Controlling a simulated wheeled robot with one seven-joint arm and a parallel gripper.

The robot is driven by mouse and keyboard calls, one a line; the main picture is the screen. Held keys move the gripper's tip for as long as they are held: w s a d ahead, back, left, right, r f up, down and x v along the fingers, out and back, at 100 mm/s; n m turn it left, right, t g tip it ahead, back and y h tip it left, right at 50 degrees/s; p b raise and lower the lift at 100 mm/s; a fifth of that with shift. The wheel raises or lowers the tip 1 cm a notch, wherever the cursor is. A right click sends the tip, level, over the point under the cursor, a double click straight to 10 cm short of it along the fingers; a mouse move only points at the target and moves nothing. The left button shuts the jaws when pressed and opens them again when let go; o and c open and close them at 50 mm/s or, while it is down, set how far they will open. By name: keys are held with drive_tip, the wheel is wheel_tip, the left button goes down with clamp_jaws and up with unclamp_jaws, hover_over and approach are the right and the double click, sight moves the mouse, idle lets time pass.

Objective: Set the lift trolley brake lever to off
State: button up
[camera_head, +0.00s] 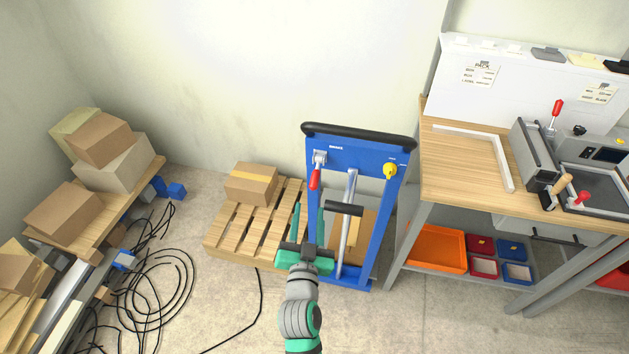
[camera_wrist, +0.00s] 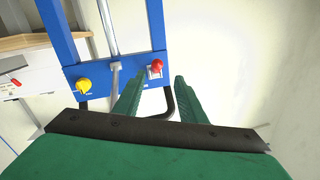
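The lift trolley (camera_head: 373,240) is a blue upright frame with a black top handle, standing in the middle of the head view. Its brake lever (camera_head: 315,179) has a red grip that hangs down from a metal mount at the upper left of the crossbar. The lever's red end (camera_wrist: 157,65) also shows in the wrist view, just beyond and between my fingertips. My gripper (camera_head: 309,204) is open and empty, with its two green fingers (camera_wrist: 158,82) pointing at the lever from below, apparently apart from it. The label by the lever is too small to read.
A yellow knob (camera_head: 390,170) sits on the crossbar's right side. A pallet (camera_head: 232,232) with a carton (camera_head: 251,183) stands left of the trolley. A workbench (camera_head: 455,180) stands close on the right. Black cables (camera_head: 160,290) lie on the floor at left.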

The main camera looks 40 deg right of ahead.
sight(314, 186)
drive_tip(key=x, duration=1.1)
drive_tip(key=shift+d+r, duration=0.25)
drive_tip(key=shift+d, duration=0.3)
